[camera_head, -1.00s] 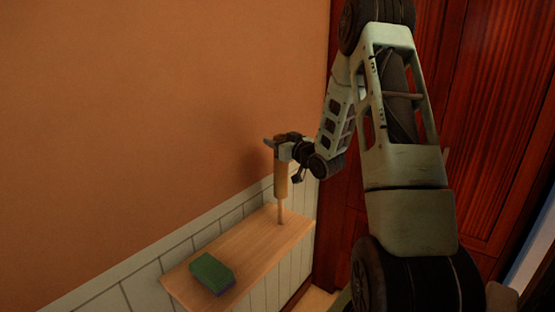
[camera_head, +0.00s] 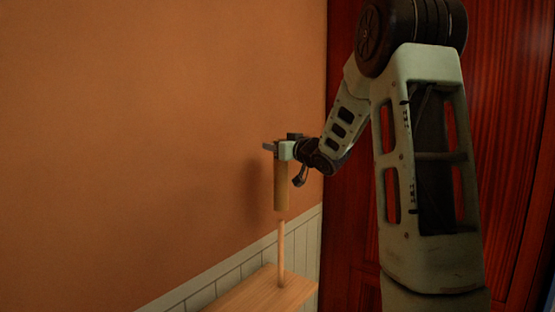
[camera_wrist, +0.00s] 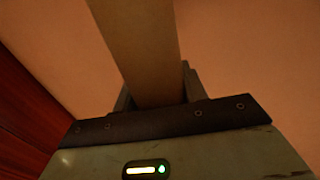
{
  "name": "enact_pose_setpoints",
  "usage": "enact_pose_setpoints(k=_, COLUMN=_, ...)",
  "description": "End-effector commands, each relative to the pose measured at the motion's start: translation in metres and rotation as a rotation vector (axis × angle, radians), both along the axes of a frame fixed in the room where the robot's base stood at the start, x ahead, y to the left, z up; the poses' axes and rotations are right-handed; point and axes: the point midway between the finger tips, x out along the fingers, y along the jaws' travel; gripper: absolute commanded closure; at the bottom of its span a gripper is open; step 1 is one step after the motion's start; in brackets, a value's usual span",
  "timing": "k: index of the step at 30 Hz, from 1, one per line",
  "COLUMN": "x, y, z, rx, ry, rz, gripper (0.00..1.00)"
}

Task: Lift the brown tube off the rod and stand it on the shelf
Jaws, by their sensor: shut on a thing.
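My gripper (camera_head: 277,150) is shut on the upper part of the brown tube (camera_head: 281,188) and holds it upright. In the wrist view the tube (camera_wrist: 143,50) runs up between the two fingers. The rod stands upright on the wooden shelf (camera_head: 262,293), which is cut off by the bottom of the head view.
An orange wall (camera_head: 150,130) with pale panelling (camera_head: 235,275) below stands behind the shelf. A dark red wooden surface (camera_head: 345,220) is to the right of the shelf.

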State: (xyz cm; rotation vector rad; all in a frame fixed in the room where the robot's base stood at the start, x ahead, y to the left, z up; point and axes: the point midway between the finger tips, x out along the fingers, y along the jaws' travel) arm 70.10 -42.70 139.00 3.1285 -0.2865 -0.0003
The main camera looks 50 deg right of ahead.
Motion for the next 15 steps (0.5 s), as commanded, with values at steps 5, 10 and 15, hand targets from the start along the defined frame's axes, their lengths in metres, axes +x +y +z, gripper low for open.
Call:
enact_pose_setpoints(k=5, x=-0.0002, y=-0.0002, z=0.0039, rx=0.0, ry=0.0, rz=-0.001, gripper=0.89)
enact_pose_setpoints(k=10, x=-0.0001, y=-0.0002, z=0.0039, rx=0.0, ry=0.0, rz=-0.001, gripper=0.89)
enact_pose_setpoints(k=15, x=-0.0001, y=-0.0002, z=0.0009, rx=0.0, ry=0.0, rz=-0.001, gripper=0.89)
